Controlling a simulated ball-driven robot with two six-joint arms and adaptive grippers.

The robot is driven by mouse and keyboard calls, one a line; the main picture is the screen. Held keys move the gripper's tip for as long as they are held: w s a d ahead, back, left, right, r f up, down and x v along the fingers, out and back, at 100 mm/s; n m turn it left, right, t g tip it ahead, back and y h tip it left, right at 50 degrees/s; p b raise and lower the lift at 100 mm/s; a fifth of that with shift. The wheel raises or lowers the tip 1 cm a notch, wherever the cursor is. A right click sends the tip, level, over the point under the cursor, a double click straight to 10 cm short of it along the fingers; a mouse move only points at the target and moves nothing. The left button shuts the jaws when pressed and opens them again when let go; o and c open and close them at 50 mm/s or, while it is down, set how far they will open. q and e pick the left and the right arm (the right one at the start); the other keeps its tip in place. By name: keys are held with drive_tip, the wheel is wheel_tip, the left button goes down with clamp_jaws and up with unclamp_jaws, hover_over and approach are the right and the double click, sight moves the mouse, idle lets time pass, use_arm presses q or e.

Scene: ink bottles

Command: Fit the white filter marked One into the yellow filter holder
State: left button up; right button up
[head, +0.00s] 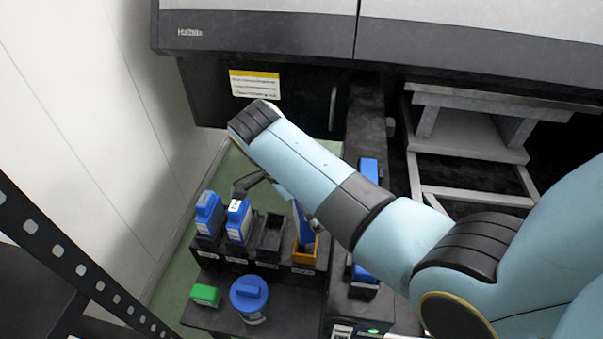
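The yellow filter holder (304,252) looks orange-yellow and stands at the right end of a row of dark slots in the head view. A blue piece (303,222) stands in or just behind it, partly hidden by my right arm. No white filter marked One can be made out. A blue block with a white top label (238,222) stands in the row; its marking is too small to read. My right gripper (242,188), mostly hidden by its arm, is just above and behind this block. Whether it is open or touching is unclear. My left gripper is out of view.
Another blue block (208,214) stands at the row's left end, and an empty black slot (270,232) is beside the yellow holder. A green block (206,295) and a round blue-capped bottle (249,294) are in front. A wall (75,90) bounds the left.

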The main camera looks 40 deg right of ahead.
use_arm(q)
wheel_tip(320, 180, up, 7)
drive_tip(key=p, duration=0.7)
use_arm(e)
wheel_tip(320, 180, up, 6)
drive_tip(key=s+m+g+y, duration=0.1)
drive_tip(key=m, duration=0.3)
use_arm(q)
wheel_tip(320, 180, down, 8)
drive_tip(key=b, duration=0.8)
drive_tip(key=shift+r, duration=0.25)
use_arm(e)
wheel_tip(320, 180, down, 7)
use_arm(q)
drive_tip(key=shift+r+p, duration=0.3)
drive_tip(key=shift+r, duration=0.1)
use_arm(e)
drive_tip(key=shift+s+d, duration=0.1)
drive_tip(key=shift+d, duration=0.05)
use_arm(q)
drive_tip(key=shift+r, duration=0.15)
use_arm(e)
drive_tip(key=shift+f, duration=0.15)
drive_tip(key=shift+f, duration=0.15)
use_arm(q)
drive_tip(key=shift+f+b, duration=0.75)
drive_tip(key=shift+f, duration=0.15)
use_arm(e)
drive_tip(key=shift+f, duration=1.5)
